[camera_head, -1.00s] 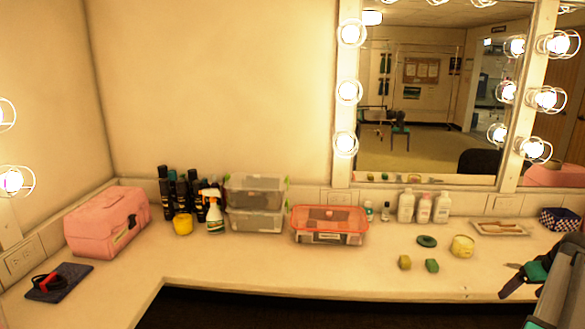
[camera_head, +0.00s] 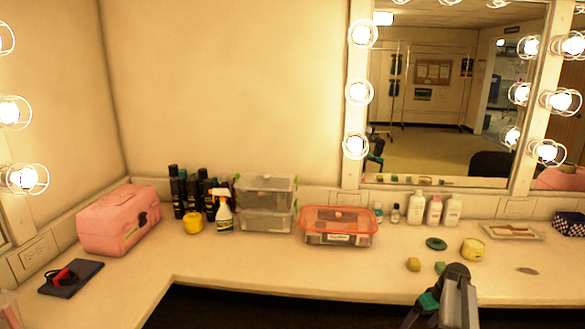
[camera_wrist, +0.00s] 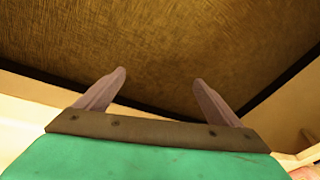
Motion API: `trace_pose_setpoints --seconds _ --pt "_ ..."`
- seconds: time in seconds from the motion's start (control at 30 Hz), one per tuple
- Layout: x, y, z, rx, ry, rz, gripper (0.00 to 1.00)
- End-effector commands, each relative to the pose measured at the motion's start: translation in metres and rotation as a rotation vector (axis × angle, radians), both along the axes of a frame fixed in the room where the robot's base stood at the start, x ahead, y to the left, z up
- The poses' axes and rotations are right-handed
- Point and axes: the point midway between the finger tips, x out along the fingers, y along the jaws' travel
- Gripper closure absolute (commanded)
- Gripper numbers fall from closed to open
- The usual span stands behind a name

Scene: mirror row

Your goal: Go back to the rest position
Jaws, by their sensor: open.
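My gripper (camera_wrist: 159,77) is open in the wrist view, its two fingers apart with nothing between them. Beyond the fingers is a brown textured surface, perhaps the floor. In the head view my gripper's green part (camera_head: 428,301) shows at the bottom right, in front of the counter's front edge. My forearm and wrist hide part of a green block (camera_head: 440,267). The fingers show only partly there, as a dark shape pointing down and left.
The counter (camera_head: 350,268) carries a yellow block (camera_head: 413,264), a yellow jar (camera_head: 473,249), a dark green disc (camera_head: 436,244), a red-lidded box (camera_head: 338,226), clear bins (camera_head: 265,203), a pink case (camera_head: 118,220) and a tray (camera_head: 513,231). Dark space lies below its front edge.

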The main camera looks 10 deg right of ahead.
Motion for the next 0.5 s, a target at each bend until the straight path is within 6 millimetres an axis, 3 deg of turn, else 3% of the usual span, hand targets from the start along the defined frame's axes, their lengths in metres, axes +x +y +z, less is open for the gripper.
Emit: trace_pose_setpoints --seconds 0.03,0.27,0.5 --pt "0.001 0.024 -0.015 0.011 0.019 0.028 0.12" --pt "-0.002 0.117 -0.076 0.048 0.106 0.129 0.12" --pt "-0.029 0.210 -0.135 0.072 0.210 0.215 0.12"
